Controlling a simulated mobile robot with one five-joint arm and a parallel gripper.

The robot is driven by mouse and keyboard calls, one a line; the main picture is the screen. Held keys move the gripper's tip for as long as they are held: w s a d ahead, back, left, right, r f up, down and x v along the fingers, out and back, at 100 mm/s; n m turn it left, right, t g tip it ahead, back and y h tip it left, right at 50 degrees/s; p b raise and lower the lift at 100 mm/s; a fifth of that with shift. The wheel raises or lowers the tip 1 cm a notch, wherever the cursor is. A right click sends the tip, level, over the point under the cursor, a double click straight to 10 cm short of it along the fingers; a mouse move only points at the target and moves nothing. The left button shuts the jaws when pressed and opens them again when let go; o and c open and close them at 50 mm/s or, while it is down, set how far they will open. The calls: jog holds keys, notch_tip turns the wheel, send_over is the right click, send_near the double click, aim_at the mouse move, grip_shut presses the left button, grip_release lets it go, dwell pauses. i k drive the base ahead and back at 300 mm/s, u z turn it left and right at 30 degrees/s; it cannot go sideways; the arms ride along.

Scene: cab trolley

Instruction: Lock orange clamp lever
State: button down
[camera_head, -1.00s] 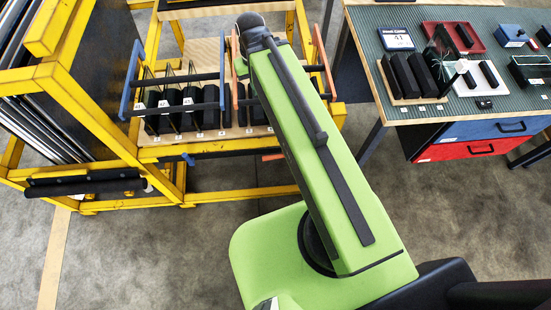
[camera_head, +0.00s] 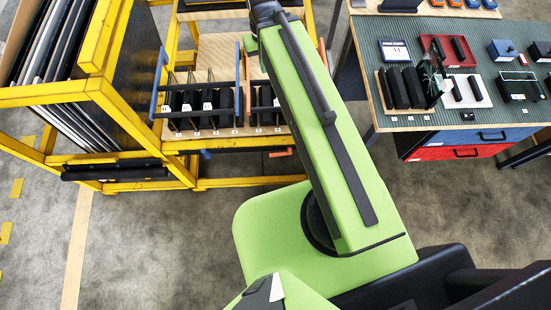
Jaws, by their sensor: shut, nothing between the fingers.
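The orange clamp lever (camera_head: 322,52) shows only in part on the trolley, at the right edge of my green arm. My arm covers most of it. A small orange piece (camera_head: 281,153) also shows under the front edge of the trolley shelf. I cannot tell whether the orange lever is open or locked. A blue clamp lever (camera_head: 160,82) stands to its left, with dark bars across the row of black parts. My arm reaches up over the trolley's right side. Its black far end is at the top edge, and my gripper is not in view.
The yellow trolley frame (camera_head: 130,95) holds a shelf (camera_head: 215,50) with several black slotted parts. Long bars (camera_head: 60,110) lean in the left bay. A workbench (camera_head: 410,120) with trays and red and blue drawers stands right. The grey floor in front is clear.

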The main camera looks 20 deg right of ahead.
aim_at(288, 149)
jog(key=z, duration=1.8)
jog(key=k, duration=2.1)
jog(key=u, duration=2.5)
